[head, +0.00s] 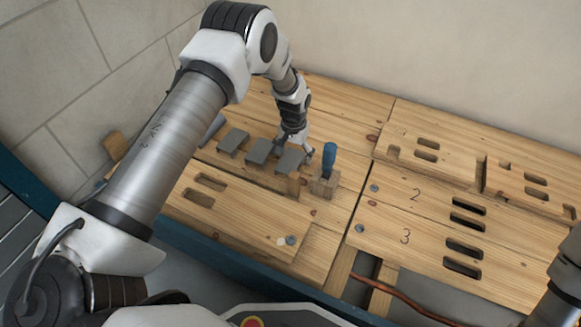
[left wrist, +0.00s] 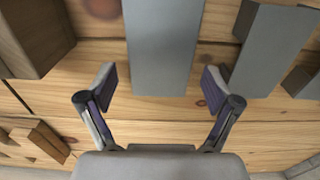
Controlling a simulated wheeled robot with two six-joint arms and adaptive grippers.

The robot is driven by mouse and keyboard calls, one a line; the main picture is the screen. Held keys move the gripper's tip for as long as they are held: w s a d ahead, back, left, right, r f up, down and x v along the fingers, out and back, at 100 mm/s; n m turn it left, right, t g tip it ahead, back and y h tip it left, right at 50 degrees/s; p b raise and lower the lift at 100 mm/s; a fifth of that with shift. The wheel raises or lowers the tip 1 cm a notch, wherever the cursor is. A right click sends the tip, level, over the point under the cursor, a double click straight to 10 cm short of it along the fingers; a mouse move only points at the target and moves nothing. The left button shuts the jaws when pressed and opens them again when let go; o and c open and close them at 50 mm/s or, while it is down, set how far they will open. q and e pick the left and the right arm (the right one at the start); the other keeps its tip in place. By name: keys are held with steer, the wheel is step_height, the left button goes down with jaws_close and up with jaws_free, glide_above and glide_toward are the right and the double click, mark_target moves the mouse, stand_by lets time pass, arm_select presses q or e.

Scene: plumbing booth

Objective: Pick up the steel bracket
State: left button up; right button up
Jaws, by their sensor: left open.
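Several flat grey steel pieces lie in a row on the wooden bench in the head view; I cannot tell by shape which one is called the bracket. The rightmost grey piece (head: 289,161) is just below my left gripper (head: 300,148). In the left wrist view, a grey piece (left wrist: 163,45) extends between the two spread fingers of my left gripper (left wrist: 158,86). The fingers are open, one on each side with a gap. A neighbouring grey piece (left wrist: 272,45) is beside the right finger. My right gripper is out of view.
A blue-handled tool (head: 329,155) stands in a small wooden block (head: 324,184) right of the gripper. A slotted wooden board (head: 235,213) lies in front of the row. Numbered slotted panels (head: 430,215) and a copper pipe (head: 400,298) are at right.

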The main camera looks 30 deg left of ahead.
arm_select(q)
steer(key=shift+r, duration=0.15)
steer(key=c, duration=1.3)
steer(key=shift+c, duration=0.2)
